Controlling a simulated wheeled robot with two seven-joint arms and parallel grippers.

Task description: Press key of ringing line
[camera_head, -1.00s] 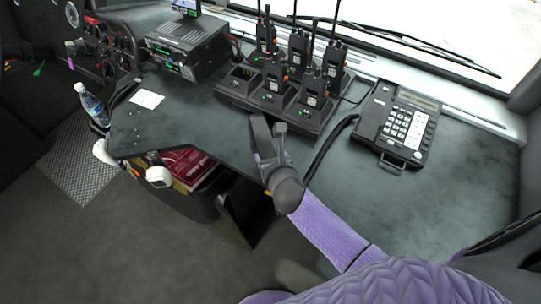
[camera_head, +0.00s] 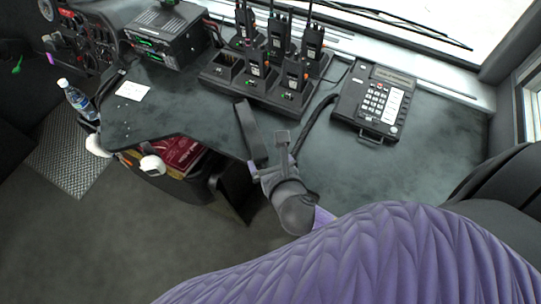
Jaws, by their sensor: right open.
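A black desk telephone (camera_head: 372,103) lies on the dark desk (camera_head: 345,175), right of the radio charger. It has a small display at its top, a block of pale keys (camera_head: 374,98) and a white key strip (camera_head: 393,105) to their right. I cannot make out which key belongs to a ringing line or whether any lamp is lit. My right gripper (camera_head: 266,143) is over the desk, left of and nearer than the phone. Its two dark fingers are apart with nothing between them, and it does not touch the phone. My left gripper is not in view.
Several handheld radios stand in a black charger (camera_head: 213,82) behind my gripper. A radio unit (camera_head: 163,40), white card (camera_head: 132,91) and water bottle (camera_head: 77,100) are at left. The desk in front of the phone is clear.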

